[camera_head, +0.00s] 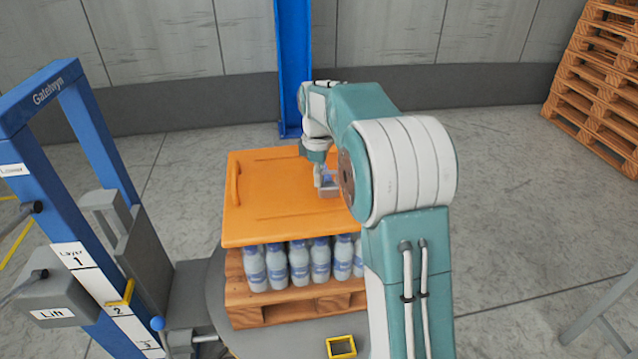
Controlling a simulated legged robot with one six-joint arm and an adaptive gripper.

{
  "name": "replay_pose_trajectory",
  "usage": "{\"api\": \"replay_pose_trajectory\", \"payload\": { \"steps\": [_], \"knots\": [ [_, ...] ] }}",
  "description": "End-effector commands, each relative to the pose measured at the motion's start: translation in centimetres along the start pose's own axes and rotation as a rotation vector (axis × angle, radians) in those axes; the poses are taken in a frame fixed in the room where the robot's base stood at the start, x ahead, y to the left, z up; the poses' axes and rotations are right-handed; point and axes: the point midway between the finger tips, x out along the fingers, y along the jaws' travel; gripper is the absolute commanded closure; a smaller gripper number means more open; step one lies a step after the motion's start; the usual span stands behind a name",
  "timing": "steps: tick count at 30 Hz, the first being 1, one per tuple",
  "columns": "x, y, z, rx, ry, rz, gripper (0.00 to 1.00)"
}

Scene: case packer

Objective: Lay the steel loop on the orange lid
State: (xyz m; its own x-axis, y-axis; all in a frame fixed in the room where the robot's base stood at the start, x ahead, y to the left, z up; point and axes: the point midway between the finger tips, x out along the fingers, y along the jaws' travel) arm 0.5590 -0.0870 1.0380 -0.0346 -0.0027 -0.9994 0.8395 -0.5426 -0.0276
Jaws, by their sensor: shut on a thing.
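The orange lid (275,205) lies flat on top of several bottles, with a raised handle bar along its left side. My gripper (326,181) is over the right part of the lid, partly hidden by my own arm. It is shut on a small grey piece that looks like the steel loop (328,192). The loop is low over the lid's right side; I cannot tell whether it touches the lid. Its full outline is too small and too covered to see.
Bottles (300,264) stand below the lid on a wooden pallet (260,306). A blue frame (92,140) with a lift control box (50,300) stands at left. A yellow square frame (341,347) is at the front. The lid's left and middle are clear.

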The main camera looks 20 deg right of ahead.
Motion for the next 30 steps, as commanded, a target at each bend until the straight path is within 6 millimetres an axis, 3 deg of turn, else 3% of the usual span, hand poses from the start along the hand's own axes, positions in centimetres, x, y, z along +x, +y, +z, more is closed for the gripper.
{"api": "replay_pose_trajectory", "payload": {
  "steps": [4, 12, 15, 26, 30],
  "knots": [
    [1.9, 0.0, 0.0, 0.0, 0.0, -0.001, 1.0],
    [2.1, 0.0, 0.0, 0.0, 0.0, 0.0, 1.0],
    [2.1, 0.0, 0.0, 0.0, 0.0, -0.001, 0.52],
    [2.0, 0.0, 0.0, 0.0, 0.0, 0.0, 0.52],
    [0.9, 0.0, 0.0, 0.0, 0.001, 0.002, 0.52]
  ]
}}
